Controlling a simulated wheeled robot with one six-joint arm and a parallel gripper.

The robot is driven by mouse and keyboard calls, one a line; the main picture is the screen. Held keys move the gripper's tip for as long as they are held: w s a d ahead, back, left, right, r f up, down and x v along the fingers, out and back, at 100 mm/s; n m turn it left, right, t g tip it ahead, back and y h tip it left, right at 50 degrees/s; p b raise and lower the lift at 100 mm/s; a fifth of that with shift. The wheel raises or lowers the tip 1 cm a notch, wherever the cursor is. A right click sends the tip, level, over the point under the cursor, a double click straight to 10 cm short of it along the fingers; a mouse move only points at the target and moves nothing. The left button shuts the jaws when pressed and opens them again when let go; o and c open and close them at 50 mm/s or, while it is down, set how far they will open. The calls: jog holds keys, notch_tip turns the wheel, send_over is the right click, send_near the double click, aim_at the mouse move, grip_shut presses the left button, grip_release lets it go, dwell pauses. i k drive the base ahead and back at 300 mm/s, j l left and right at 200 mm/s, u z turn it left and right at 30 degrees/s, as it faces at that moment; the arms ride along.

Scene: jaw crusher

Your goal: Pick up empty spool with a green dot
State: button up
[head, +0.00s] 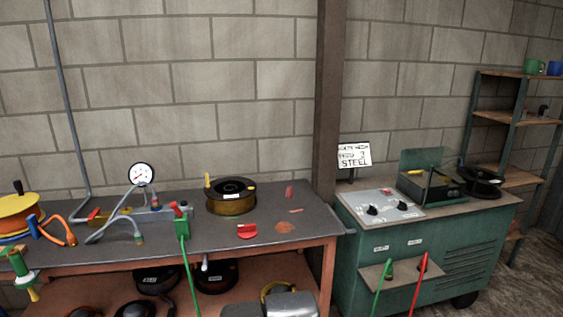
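No green dot can be made out on any spool from here. A spool with a black top, amber-brown side and white label (231,203) lies flat on the bench, with a yellow peg at its rim. A black spool (481,182) lies on the right end of the green cabinet. Dark spools, one with a white label (157,281) and another beside it (216,277), sit on the shelf under the bench, partly hidden. An orange and yellow spool (16,215) stands at the far left. My gripper's fingers do not show; a grey shape at the bottom edge may be my arm.
The dark-topped bench (270,200) holds a pressure gauge (141,173), hoses and red pieces. A brown post (328,100) stands between bench and green cabinet (440,245). Green and red cables hang in front. A shelf rack (509,115) stands at right.

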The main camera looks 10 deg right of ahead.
aim_at(484, 188)
jog(key=z, duration=1.65)
jog(key=i+l+z, duration=0.25)
jog(key=i+z, duration=0.15)
jog(key=i, duration=0.65)
jog(key=i+z, duration=0.4)
jog(key=i, duration=0.65)
jog(key=i+u, duration=0.15)
jog(key=i, duration=0.5)
jog(key=i+l+u, duration=0.1)
jog(key=i, duration=0.55)
